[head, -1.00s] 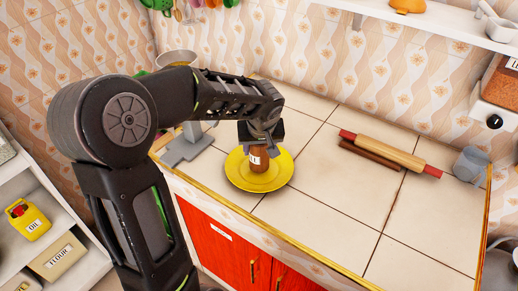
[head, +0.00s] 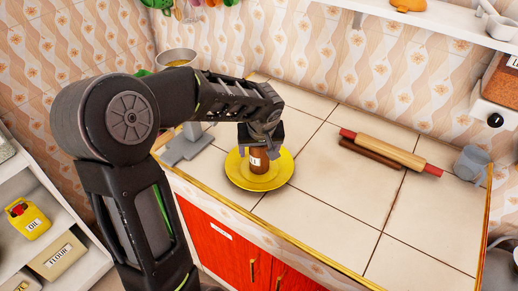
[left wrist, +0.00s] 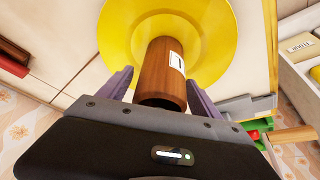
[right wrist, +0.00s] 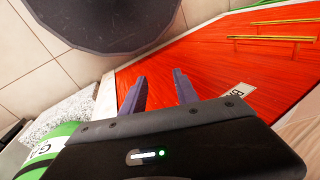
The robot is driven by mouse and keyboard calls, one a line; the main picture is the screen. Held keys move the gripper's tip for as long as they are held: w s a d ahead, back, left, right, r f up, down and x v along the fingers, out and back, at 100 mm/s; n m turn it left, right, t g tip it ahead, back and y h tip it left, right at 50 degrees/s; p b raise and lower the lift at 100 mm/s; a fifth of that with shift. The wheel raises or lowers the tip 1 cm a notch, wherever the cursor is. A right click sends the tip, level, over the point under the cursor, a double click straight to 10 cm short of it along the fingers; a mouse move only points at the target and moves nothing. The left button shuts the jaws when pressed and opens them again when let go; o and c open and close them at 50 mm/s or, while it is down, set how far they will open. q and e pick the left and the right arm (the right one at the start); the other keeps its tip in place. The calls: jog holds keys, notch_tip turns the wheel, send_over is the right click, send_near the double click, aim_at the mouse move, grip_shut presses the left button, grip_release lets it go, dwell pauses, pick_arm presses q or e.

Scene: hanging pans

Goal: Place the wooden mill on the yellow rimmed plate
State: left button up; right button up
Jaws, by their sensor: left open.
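The wooden mill (head: 259,160) is a brown cylinder with a white label. It stands upright on the yellow rimmed plate (head: 283,172), near its middle, on the tiled counter. My left gripper (head: 261,145) is just above the mill in the head view. In the left wrist view the mill (left wrist: 160,72) lies between the two open fingers of the left gripper (left wrist: 157,85), with gaps on both sides, and the plate (left wrist: 118,30) is behind it. My right gripper (right wrist: 160,88) shows only in the right wrist view, its fingers apart and nothing between them.
A rolling pin (head: 390,150) lies on the counter to the right, with a grey mug (head: 471,163) beyond it. A grey object (head: 186,148) stands left of the plate. Red cabinet doors (head: 220,245) are below. The counter's front right is clear.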

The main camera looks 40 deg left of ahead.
pick_arm(q)
jog(key=shift+r, duration=0.1)
jog(key=shift+r, duration=0.15)
jog(key=b+v, duration=0.1)
jog(key=v, duration=1)
jog(key=shift+r, duration=0.35)
